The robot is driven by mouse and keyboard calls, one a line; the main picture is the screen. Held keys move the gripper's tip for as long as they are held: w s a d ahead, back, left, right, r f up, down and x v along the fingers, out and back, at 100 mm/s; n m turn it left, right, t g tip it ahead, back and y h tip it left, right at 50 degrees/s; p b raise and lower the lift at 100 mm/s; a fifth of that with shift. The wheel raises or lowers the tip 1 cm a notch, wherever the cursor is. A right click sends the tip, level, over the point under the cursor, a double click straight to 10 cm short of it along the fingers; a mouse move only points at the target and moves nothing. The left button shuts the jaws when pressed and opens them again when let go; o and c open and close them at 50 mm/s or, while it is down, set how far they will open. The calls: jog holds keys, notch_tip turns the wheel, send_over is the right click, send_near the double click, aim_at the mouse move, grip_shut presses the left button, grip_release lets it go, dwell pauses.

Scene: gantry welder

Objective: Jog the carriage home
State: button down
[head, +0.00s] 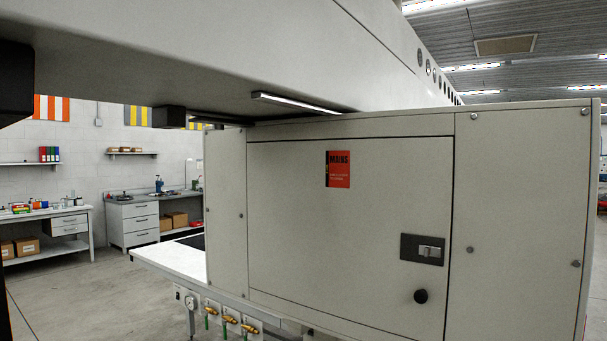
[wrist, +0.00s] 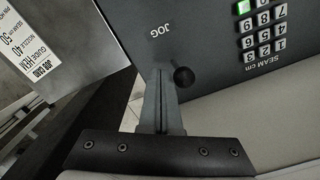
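In the wrist view, a dark control panel (wrist: 215,40) appears upside down with the label JOG (wrist: 160,30). A black ball knob (wrist: 184,76) stands out from the panel below that label. My gripper (wrist: 161,72) is in front of the panel, with its grey fingers together and its tips just left of the knob. No clear grip on the knob shows, and I cannot tell whether they touch. A keypad (wrist: 262,30) marked SEAM cm, with one lit green key, is at the upper right. The carriage cannot be made out for certain. My gripper is not in the head view.
A pale cabinet (head: 350,220) with a red MAINS label (head: 338,169) and a switch (head: 422,249) fills the right of the head view. A long beam (head: 200,55) passes overhead. Workbenches (head: 140,222) stand behind. A white printed placard (wrist: 32,50) shows in the wrist view.

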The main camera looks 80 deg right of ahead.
jog(key=shift+s+d, duration=0.2)
jog(key=shift+d, duration=0.3)
jog(key=shift+s+d, duration=0.2)
jog(key=shift+d, duration=0.3)
notch_tip(320, 180, up, 8)
jog(key=p, duration=0.5)
jog(key=shift+p, duration=0.3)
jog(key=s+r+n+t, duration=0.3)
jog(key=s+r+n, duration=0.1)
jog(key=s+r, duration=0.85)
jog(key=s+r+n+t, duration=0.2)
jog(key=s+r+n, duration=0.2)
jog(key=s, duration=1.1)
jog(key=shift+s+a+n+t, duration=0.3)
jog(key=shift+a+n, duration=0.1)
jog(key=shift+n, duration=0.8)
